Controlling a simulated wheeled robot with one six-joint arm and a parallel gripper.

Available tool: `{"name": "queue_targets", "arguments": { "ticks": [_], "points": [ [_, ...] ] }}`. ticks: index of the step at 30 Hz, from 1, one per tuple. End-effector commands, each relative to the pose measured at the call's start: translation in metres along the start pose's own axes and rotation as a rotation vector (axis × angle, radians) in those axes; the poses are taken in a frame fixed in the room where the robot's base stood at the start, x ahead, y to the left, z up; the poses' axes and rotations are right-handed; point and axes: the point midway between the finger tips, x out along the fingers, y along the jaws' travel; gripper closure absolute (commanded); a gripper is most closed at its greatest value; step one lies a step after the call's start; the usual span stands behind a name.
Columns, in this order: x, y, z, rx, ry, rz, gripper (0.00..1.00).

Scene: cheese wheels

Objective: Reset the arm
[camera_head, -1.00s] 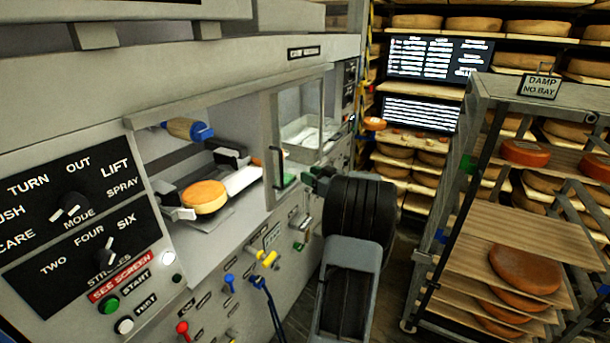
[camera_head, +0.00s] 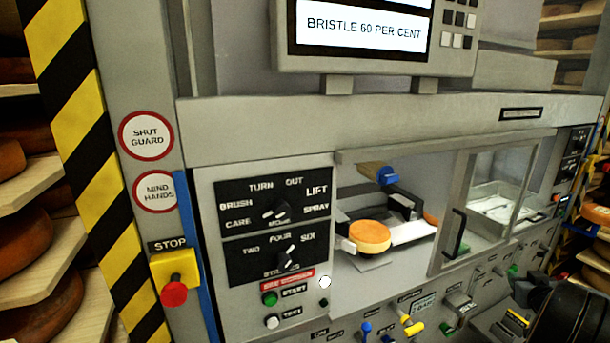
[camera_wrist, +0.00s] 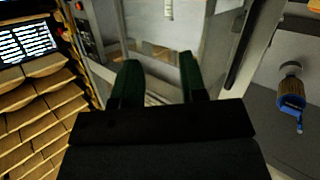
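My gripper (camera_wrist: 160,78) shows in the wrist view with its two dark green fingers spread apart and nothing between them. Beyond the fingers are the machine's clear guard panel and window frame. In the head view only part of my dark arm (camera_head: 572,318) shows at the lower right corner, in front of the machine; the fingers cannot be made out clearly there. An orange cheese wheel (camera_head: 369,237) sits inside the machine's open bay, held at its side by a grey clamp, well away from my arm.
The machine's front panel (camera_head: 265,235) carries mode and stroke knobs and start and test buttons. A red stop button (camera_head: 173,291) is at the left. A blue-ended brush (camera_wrist: 291,95) shows at the right of the wrist view.

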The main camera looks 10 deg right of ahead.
Motion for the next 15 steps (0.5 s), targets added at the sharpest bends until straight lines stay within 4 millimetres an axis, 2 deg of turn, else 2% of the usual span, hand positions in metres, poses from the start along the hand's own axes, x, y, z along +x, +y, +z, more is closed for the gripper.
{"name": "queue_targets", "arguments": {
  "ticks": [2,5,8,12,15],
  "points": [
    [-0.012,0.004,0.012,-0.003,-0.142,0.142,0.61],
    [-0.033,-0.016,0.023,0.004,-0.341,0.253,0.61],
    [-0.064,-0.061,0.029,0.021,-0.547,0.286,0.61],
    [-0.125,-0.153,0.031,0.042,-0.813,0.192,0.61],
    [-0.171,-0.215,0.032,0.043,-0.946,0.072,0.61]
  ]
}}
